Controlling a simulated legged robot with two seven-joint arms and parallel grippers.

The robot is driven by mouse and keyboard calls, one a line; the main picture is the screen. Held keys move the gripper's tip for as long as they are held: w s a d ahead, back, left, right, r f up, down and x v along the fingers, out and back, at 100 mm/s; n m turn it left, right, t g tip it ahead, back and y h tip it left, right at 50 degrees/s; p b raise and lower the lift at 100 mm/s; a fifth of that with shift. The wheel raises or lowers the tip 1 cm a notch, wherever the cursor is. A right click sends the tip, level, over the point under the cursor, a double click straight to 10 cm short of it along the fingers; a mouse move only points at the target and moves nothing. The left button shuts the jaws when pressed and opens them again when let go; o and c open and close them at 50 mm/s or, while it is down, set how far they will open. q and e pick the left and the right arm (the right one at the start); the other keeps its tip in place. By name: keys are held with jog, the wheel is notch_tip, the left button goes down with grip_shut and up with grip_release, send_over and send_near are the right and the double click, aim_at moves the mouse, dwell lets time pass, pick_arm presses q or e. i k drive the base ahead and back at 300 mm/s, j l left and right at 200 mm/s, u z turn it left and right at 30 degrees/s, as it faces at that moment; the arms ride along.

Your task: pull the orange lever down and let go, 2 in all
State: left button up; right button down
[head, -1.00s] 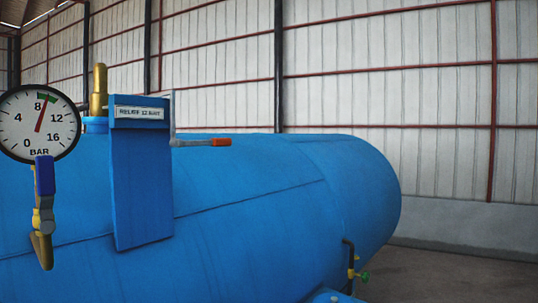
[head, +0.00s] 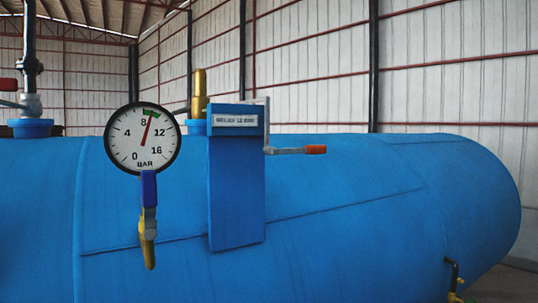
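The orange lever (head: 315,149) is the orange grip at the right end of a grey rod (head: 288,151). The rod lies about level and joins a grey upright bracket at the right edge of a blue plate (head: 236,190). The plate carries a small white label (head: 235,120) that seems to name the relief valve and its pressure; its print is blurred. A brass valve (head: 200,90) stands behind the plate. The round pressure gauge (head: 143,138) has its needle a little past 8, by the green band. Neither of my grippers is in view.
The blue autoclave tank (head: 380,210) fills the lower view. A blue-handled brass valve (head: 148,215) hangs below the gauge. A pipe with a grey fitting (head: 31,105) stands at the far left. A small tap (head: 455,280) sits at lower right. The space around the lever looks clear.

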aim_at(308, 149)
jog(key=z, duration=0.3)
jog(key=k+u, duration=0.15)
jog(key=k, duration=0.5)
jog(key=u, duration=1.65)
jog(key=l, duration=1.85)
